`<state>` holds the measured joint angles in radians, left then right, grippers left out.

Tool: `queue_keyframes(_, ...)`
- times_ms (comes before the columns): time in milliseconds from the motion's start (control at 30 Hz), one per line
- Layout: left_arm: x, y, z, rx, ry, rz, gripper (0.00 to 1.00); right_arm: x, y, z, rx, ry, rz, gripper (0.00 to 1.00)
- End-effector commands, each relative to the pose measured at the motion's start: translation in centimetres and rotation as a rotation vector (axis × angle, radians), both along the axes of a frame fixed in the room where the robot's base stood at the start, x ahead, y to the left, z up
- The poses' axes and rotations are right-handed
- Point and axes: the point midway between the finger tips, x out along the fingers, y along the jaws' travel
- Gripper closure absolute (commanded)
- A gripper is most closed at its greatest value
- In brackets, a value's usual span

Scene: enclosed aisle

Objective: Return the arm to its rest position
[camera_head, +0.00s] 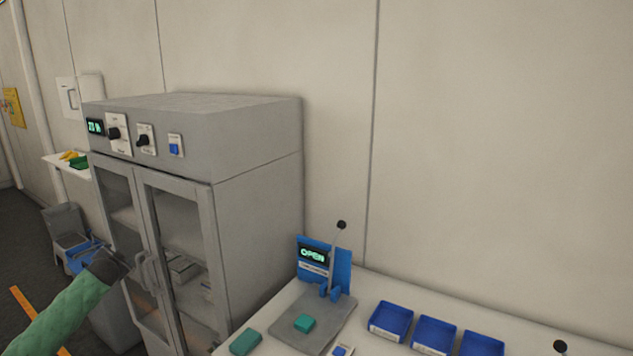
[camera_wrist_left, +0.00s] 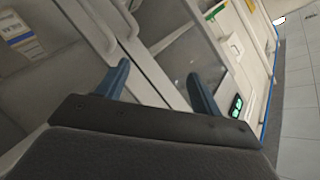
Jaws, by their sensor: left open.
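My left arm, in a green sleeve, comes in from the lower left of the head view. Its dark gripper (camera_head: 120,262) is in front of the grey cabinet's glass doors, close to the door handles (camera_head: 149,271) in the picture. In the left wrist view the two blue fingers of this gripper (camera_wrist_left: 159,80) stand apart with nothing between them. The cabinet doors (camera_wrist_left: 165,45) show behind the fingers. I cannot tell whether the gripper touches the cabinet. My right gripper is not in view.
The grey cabinet (camera_head: 258,190) stands against the wall. To its right, a white worktop (camera_head: 283,312) holds a blue press reading OPEN (camera_head: 325,265), a teal block (camera_head: 246,341) and blue trays (camera_head: 390,320).

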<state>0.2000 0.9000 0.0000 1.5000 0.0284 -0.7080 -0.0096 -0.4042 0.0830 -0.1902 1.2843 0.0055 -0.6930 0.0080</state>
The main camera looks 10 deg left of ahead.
Motion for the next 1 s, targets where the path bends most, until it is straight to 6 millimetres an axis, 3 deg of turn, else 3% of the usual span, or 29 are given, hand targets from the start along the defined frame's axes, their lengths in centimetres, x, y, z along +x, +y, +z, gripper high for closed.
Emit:
queue_keyframes(33,0.2,0.0,0.5,0.015,-0.024,-0.004,0.33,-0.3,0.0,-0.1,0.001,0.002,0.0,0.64)
queue_keyframes(467,-1.9,-4.5,-12.3,-0.082,0.085,-0.014,0.33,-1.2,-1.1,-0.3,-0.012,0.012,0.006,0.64)
queue_keyframes(767,-6.6,-11.4,-27.2,-0.199,0.216,-0.022,0.33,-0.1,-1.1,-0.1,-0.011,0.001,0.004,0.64)
queue_keyframes(1000,-12.4,-18.3,-38.9,-0.302,0.327,-0.025,0.33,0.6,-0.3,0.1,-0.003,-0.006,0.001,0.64)
